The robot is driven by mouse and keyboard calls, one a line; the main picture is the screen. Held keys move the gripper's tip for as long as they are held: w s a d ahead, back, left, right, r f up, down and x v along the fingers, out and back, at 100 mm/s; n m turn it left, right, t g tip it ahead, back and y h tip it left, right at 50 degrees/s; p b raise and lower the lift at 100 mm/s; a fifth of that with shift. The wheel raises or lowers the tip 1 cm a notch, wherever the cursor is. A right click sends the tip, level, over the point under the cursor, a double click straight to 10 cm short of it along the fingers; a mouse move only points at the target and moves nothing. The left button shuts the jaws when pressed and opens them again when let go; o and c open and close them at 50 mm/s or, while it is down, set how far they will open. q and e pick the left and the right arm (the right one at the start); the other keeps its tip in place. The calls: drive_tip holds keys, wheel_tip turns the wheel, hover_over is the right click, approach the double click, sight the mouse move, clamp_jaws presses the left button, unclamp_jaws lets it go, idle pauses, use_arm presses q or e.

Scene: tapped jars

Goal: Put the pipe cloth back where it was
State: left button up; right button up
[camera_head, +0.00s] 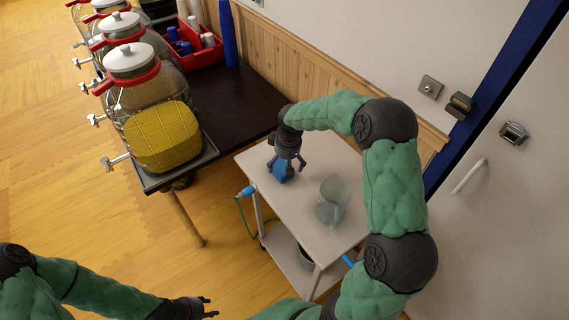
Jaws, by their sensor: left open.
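A small blue cloth-like piece (283,172) is on the pale top of the trolley (318,168), near its back left. I cannot tell for sure that it is the pipe cloth. My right gripper (287,163) points down just over it, with its fingers spread to either side; whether they touch it is unclear. My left gripper (208,307) is open and empty at the bottom edge, low in front of the trolley and away from it.
A clear jug (333,200) stands on the trolley, right of the blue piece. The dark table (235,105) holds several tapped jars (160,135), a red caddy (197,47) and a tall blue object (228,35). A wall and door close off the right.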

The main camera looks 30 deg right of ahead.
wheel_tip(320, 180, up, 10)
drive_tip(key=s+p, duration=0.1)
drive_tip(key=p, duration=0.2)
drive_tip(key=shift+s+r, duration=0.2)
drive_tip(key=shift+s, duration=0.1)
drive_tip(key=shift+f, duration=0.1)
